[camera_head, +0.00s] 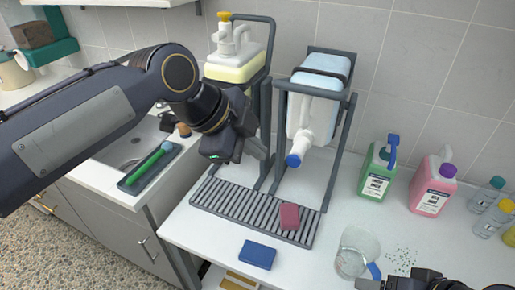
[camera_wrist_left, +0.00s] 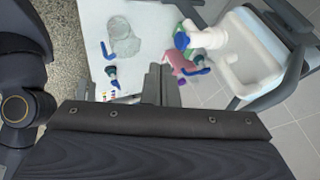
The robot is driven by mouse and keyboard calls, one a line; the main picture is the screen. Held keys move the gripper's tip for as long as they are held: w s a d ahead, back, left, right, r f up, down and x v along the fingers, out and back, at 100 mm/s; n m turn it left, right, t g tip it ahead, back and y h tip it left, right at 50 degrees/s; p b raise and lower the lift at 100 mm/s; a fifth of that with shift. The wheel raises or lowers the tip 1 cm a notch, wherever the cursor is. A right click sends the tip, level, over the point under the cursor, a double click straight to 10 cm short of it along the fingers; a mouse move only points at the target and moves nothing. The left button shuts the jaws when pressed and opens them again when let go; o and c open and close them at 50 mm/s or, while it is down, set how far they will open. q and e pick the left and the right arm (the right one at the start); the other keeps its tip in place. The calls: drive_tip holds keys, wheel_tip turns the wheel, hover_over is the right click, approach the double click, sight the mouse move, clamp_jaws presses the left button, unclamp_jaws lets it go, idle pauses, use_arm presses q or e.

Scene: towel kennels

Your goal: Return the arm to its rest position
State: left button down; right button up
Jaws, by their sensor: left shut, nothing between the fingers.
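My left arm reaches in from the left in the head view. Its gripper (camera_head: 262,154) is shut and empty, held in front of the dark dispenser rack, left of the tilted white jug (camera_head: 312,112) with the blue cap. In the left wrist view the closed fingers (camera_wrist_left: 160,85) point toward the counter with nothing between them. The jug also shows in the left wrist view (camera_wrist_left: 240,48). A dark part of my right arm, seemingly its gripper (camera_head: 400,282), shows at the bottom edge; its fingers are not clear.
A slotted drain tray (camera_head: 232,206) with a pink sponge (camera_head: 289,216) lies below the rack. A blue sponge (camera_head: 257,254), glass beaker (camera_head: 355,252), green bottle (camera_head: 376,173) and pink bottle (camera_head: 432,186) stand on the white counter. A sink (camera_head: 128,147) is at left.

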use_arm(q)
drive_tip(key=s+a+f+n+t+y, duration=0.1)
drive_tip(key=s+a+f+n, duration=0.3)
drive_tip(key=a+n, duration=0.2)
drive_tip(key=s+a+f+n+y, duration=0.1)
drive_tip(key=s+a+f+n, duration=0.3)
drive_tip(key=a+n, duration=0.2)
drive_tip(key=s+a+f+n, duration=0.4)
drive_tip(key=s+f+n, duration=0.4)
drive_tip(key=f+n, duration=0.1)
drive_tip(key=shift+f+n+t, duration=0.3)
drive_tip(key=shift+f+n, duration=0.05)
drive_tip(key=shift+n, duration=0.25)
